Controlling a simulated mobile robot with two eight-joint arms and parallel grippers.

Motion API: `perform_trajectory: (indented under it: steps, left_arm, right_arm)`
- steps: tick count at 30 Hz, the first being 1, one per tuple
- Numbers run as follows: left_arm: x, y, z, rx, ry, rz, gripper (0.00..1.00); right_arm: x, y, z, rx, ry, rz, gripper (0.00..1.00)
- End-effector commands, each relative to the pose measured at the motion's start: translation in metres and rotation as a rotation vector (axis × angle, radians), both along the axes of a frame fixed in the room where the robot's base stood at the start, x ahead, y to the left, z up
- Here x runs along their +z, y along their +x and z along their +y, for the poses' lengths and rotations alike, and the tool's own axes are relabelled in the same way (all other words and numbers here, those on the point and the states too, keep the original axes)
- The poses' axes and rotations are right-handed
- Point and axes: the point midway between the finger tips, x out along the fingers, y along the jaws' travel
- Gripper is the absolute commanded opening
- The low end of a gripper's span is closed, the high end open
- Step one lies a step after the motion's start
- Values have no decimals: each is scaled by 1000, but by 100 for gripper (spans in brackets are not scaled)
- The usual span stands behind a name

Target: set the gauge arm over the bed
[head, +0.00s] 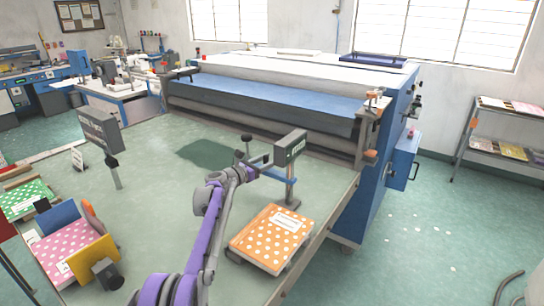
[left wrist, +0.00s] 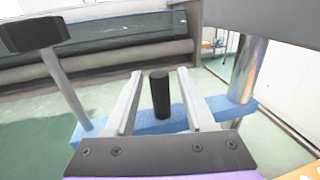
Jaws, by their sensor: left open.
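The gauge arm is a blue bar (left wrist: 205,112) with an upright black knob (left wrist: 160,95) on it, joined to a shiny metal post (left wrist: 247,72) at its right. In the head view the blue bar (head: 277,176) sticks out left from the post under a grey display head (head: 290,148). My left gripper (left wrist: 158,88) is open, one finger on each side of the black knob, with gaps visible. In the head view my left gripper (head: 250,170) is at the bar's left part. Which surface is the bed is unclear. My right gripper is not in view.
An orange dotted book (head: 272,238) lies on the green table (head: 150,170) near the post. Another display on a post (head: 98,130) stands at the left, with pink (head: 68,245) and green (head: 25,198) dotted books. A large blue roller machine (head: 270,95) closes off the back.

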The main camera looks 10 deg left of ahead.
Motion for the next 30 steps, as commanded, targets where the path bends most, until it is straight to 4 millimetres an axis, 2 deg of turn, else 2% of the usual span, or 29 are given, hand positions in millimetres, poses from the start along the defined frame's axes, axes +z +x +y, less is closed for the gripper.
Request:
perform_trajectory:
  steps: [6,16,25,30]
  left_arm:
    - [1,15,-8,1,1,-1,55]
    - [0,16,-10,1,1,0,55]
    - [0,16,-10,0,1,0,0]
    - [0,16,-10,0,1,0,0]
  right_arm:
    - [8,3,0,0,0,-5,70]
    - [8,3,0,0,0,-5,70]
    - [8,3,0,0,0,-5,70]
    - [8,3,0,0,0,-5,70]
